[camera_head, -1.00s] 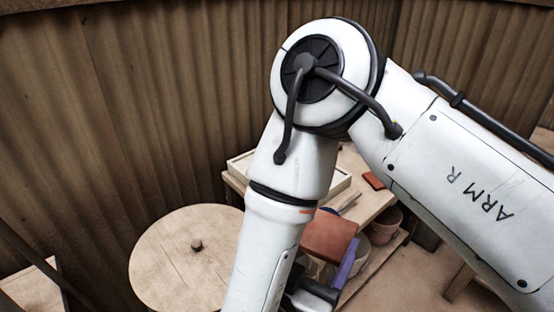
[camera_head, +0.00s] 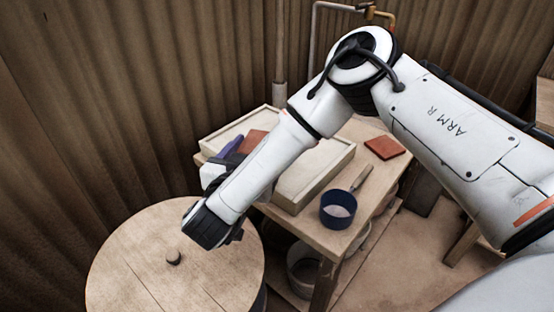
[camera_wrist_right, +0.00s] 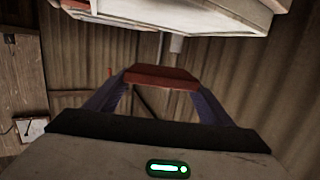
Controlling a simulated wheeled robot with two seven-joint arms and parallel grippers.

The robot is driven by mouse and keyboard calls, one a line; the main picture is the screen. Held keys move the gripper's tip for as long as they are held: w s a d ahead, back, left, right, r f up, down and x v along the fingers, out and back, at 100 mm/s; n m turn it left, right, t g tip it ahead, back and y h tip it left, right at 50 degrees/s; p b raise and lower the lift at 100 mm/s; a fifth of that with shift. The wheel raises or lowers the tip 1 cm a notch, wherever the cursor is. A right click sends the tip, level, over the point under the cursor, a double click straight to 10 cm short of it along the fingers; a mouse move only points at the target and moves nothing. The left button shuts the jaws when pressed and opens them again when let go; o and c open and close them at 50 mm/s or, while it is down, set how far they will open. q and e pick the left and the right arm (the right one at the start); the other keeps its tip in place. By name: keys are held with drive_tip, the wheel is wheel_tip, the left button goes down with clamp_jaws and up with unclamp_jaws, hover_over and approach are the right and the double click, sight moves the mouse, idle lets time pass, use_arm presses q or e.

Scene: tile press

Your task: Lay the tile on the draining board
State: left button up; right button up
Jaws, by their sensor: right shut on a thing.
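A flat red-brown tile (camera_head: 256,141) is in my right gripper (camera_head: 232,146), held between its purple fingers. In the right wrist view the same tile (camera_wrist_right: 160,77) spans the gap between both fingertips. In the head view it appears over the left part of a pale rimmed board (camera_head: 322,173) on the wooden table, which I take for the draining board. My right forearm hides the board's middle. I cannot tell whether the tile touches the board. My left gripper is not in view.
Another red tile (camera_head: 385,147) lies at the table's (camera_head: 374,191) right. A blue cup (camera_head: 337,209) with pale contents and a wooden-handled tool (camera_head: 361,176) stand by the board. A round wooden top (camera_head: 128,262) with a dark knob is at lower left. A corrugated wall (camera_head: 130,90) stands behind.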

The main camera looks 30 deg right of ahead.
drive_tip(key=w+d+f+b, duration=0.1)
drive_tip(key=w+d+b, duration=0.3)
drive_tip(key=d, duration=0.5)
drive_tip(key=shift+m+h, duration=0.3)
drive_tip(key=f, duration=0.2)
drive_tip(key=w+f, duration=0.1)
drive_tip(key=f, duration=0.3)
drive_tip(key=shift+w+d, duration=0.2)
drive_tip(key=shift+d, duration=0.15)
drive_tip(key=shift+f, duration=1.95)
drive_tip(key=shift+f+b, duration=0.1)
drive_tip(key=shift+b, duration=0.2)
drive_tip(key=o, duration=1.2)
drive_tip(key=shift+o, duration=0.2)
